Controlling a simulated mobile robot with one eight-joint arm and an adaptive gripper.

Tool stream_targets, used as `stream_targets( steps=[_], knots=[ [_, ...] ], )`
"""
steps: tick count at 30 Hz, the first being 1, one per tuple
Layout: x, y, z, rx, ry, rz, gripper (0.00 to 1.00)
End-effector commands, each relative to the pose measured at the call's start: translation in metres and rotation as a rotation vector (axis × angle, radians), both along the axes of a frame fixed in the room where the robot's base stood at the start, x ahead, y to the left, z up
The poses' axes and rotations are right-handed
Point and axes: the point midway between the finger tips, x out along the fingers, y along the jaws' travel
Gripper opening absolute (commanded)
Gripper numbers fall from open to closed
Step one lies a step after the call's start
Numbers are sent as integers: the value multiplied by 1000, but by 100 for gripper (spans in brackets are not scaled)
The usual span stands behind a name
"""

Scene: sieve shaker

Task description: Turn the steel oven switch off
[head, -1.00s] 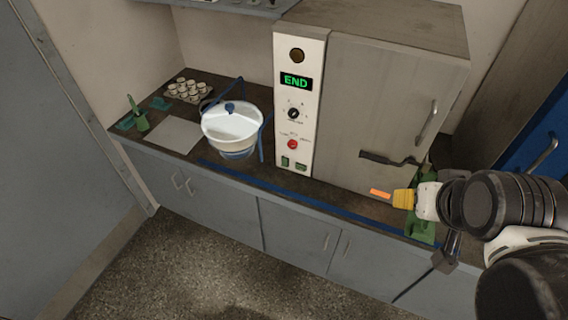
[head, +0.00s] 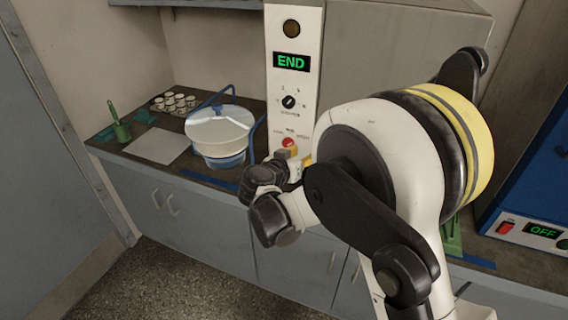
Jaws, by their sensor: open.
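The steel oven (head: 400,40) stands on the counter with a white front panel (head: 294,75). Its display (head: 291,62) reads END in green. Below are a black dial (head: 289,102) and a red round button or lamp (head: 289,142). The panel's lower end, with the green rocker switches, is hidden behind my arm. My gripper (head: 295,153) is mostly hidden by my wrist; a bit of orange and yellow shows just below the red button, close to the panel. It is open, and I cannot tell whether it touches the panel.
A white-lidded bucket (head: 220,130) in a blue frame stands left of the oven. A tray of small cups (head: 173,104) and a green holder (head: 119,122) are farther left. A blue oven (head: 535,190) at right reads OFF.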

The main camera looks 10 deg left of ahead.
Motion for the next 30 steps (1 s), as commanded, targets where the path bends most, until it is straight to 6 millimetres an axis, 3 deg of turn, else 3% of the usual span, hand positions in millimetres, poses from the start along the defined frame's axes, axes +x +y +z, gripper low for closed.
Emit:
stream_targets(
  steps=[1, 3, 6, 9, 16, 30],
  knots=[
    [2, 26, -37, 3, -53, 17, 45],
    [2, 55, -67, 14, -131, 34, 45],
    [-4, 87, -101, 33, -224, 61, 45],
    [-11, 108, -122, 49, -286, 83, 45],
    [-6, 116, -133, 61, -329, 95, 45],
    [75, 94, -134, 60, -326, 95, 45]
  ],
)
